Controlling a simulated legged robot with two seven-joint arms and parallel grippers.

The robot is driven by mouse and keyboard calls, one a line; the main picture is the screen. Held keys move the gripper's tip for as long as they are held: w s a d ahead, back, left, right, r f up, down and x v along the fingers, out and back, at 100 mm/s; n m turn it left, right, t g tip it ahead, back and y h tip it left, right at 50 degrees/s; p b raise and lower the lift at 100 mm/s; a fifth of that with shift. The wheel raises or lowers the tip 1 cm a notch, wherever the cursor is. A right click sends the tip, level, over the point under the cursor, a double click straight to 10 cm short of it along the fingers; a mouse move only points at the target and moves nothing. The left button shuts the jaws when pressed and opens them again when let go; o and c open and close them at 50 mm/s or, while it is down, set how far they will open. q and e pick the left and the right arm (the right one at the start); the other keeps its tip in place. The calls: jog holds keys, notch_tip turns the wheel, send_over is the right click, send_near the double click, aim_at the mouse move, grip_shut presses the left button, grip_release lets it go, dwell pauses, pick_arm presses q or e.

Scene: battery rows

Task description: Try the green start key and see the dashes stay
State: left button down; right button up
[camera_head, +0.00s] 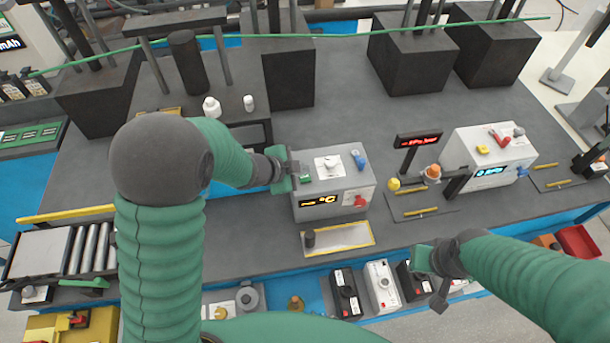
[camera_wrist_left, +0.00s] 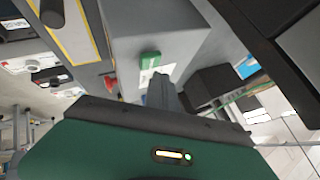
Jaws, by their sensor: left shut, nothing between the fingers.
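A grey control box (camera_head: 345,196) stands on the dark bench in the middle of the head view. Its front display (camera_head: 319,201) shows yellow dashes and °C. A green key (camera_head: 305,178) sits on its top at the left edge; it also shows in the left wrist view (camera_wrist_left: 150,60). My left gripper (camera_head: 293,170) is shut and empty, its fingertips close beside the green key. I cannot tell whether they touch it. In the left wrist view the shut fingers (camera_wrist_left: 163,92) point toward the box top. My right gripper (camera_head: 440,290) hangs over the front edge, far from the box; its jaws are unclear.
The box also bears a white dial (camera_head: 329,166), a blue knob (camera_head: 358,159) and a red knob (camera_head: 360,200). A yellow-edged tray (camera_head: 350,239) lies in front of it. A white box (camera_head: 490,160) with a blue display stands to the right.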

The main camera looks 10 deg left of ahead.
aim_at(302, 179)
dwell(0.7)
pick_arm(q)
jog(key=shift+f, duration=0.4)
jog(key=shift+s+f+b, duration=0.1)
jog(key=shift+f+b, duration=0.3)
jog(key=shift+b, duration=0.15)
jog(key=shift+r, duration=0.1)
dwell(0.5)
jog(key=shift+r+p, duration=0.75)
jog(key=shift+p, duration=0.2)
notch_tip(302, 179, up, 5)
jog(key=p, duration=0.5)
jog(key=shift+r, duration=0.1)
